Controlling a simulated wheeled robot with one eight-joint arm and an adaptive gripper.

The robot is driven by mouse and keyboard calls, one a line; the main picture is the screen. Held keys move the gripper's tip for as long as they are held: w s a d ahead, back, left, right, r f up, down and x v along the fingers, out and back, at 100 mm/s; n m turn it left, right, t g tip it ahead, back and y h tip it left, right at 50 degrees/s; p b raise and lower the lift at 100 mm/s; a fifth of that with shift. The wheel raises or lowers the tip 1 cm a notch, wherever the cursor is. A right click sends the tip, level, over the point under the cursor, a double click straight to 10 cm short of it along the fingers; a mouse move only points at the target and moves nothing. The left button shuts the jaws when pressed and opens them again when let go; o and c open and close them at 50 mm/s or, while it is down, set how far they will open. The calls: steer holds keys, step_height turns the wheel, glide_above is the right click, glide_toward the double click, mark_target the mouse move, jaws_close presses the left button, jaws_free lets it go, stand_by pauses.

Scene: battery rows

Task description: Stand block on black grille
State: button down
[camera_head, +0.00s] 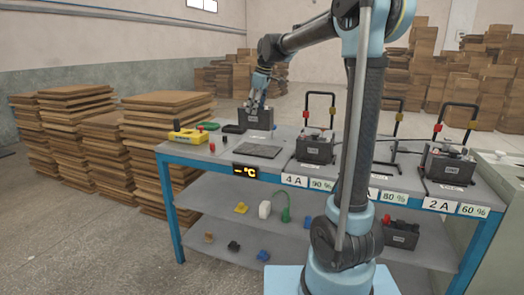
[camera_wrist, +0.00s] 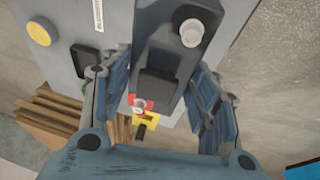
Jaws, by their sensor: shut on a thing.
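The block is a dark grey battery (camera_head: 258,121) with a pale label, upright at the back left of the table. My gripper (camera_head: 258,97) is above it and shut on its upper part. In the wrist view the battery's dark top (camera_wrist: 160,87) lies between the two fingers of my gripper (camera_wrist: 163,98). The black grille (camera_head: 258,150) is a flat dark plate near the table's front edge, just in front of the battery in the head view, and it looks bare. I cannot tell whether the battery's underside touches the table.
A yellow instrument (camera_head: 188,136) stands left of the grille, with small red and black items nearby. Another battery (camera_head: 314,150) with a tall black handle frame stands to the right. A temperature display (camera_head: 245,171) hangs on the front edge. Small coloured parts lie on the lower shelf (camera_head: 235,200).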

mark_target(262, 109)
steer(key=shift+w+d, duration=0.15)
steer(key=shift+d, duration=0.2)
steer(key=shift+f, duration=4.95)
steer(key=c, duration=0.6)
jaws_free()
steer(key=shift+r, duration=0.1)
steer(key=v, duration=1.2)
steer(key=shift+s+d, duration=0.1)
steer(key=shift+s, duration=0.1)
